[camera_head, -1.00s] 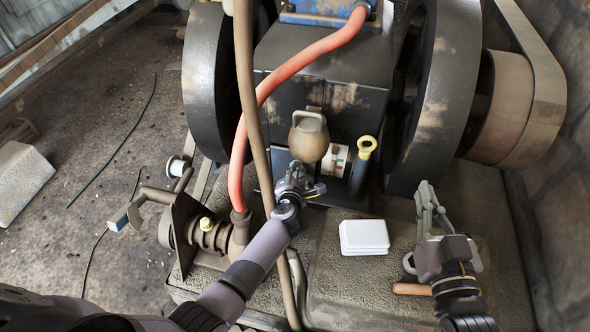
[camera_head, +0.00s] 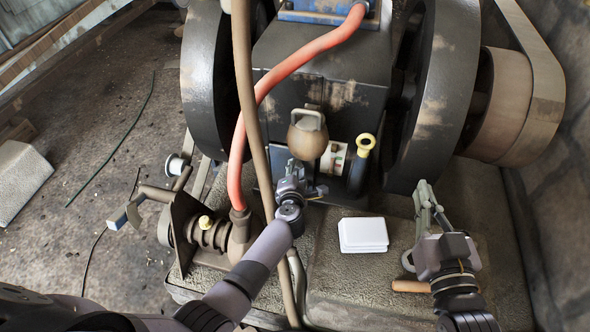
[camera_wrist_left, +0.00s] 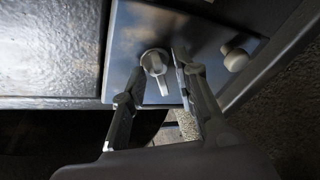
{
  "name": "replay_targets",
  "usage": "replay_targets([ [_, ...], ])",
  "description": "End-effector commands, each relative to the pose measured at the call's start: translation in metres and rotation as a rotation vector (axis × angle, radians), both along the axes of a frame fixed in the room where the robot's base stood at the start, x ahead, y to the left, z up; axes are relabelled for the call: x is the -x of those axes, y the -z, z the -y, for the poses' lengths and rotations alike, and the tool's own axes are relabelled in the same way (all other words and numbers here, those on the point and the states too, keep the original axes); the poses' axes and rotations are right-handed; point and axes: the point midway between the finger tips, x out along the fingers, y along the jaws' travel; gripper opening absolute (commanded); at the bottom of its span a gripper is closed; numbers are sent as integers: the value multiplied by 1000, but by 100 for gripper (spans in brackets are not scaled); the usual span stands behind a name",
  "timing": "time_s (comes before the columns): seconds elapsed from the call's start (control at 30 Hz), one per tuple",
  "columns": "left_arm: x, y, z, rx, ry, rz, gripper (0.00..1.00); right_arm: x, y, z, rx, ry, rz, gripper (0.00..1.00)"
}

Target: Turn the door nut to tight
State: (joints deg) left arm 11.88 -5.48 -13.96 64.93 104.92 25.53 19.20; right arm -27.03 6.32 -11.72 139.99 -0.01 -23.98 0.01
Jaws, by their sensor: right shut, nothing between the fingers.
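My left gripper (camera_head: 297,172) is at the low front of the engine in the head view. In the left wrist view its two fingers are spread apart, one on each side of the nut; I cannot tell whether either touches it. The nut is hidden in the head view. My right gripper (camera_head: 426,190) is shut and empty, off to the right above the engine base.
A second round knob (camera_wrist_left: 235,55) is on the plate to the right. A red hose (camera_head: 290,75) and a brown pipe (camera_head: 246,90) pass close to my left arm. A white block (camera_head: 363,235) lies on the base. Large flywheels (camera_head: 440,100) flank the engine.

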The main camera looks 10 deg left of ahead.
Motion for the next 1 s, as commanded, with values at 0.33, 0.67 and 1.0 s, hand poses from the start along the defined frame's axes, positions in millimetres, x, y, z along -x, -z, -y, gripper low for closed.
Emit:
replay_targets([
  [0.33, -1, -2, 0, 0, 0, 2, 37, 0, 0, 0, 0, 0, 0, 0],
  [0.67, 24, -8, 5, 5, -1, 2, 37, 0, 1, 0, 0, 0, -1, 0],
  [1.0, 85, -29, 15, 2, -1, 0, 37, 0, 0, 0, 0, 0, 0, 0],
])
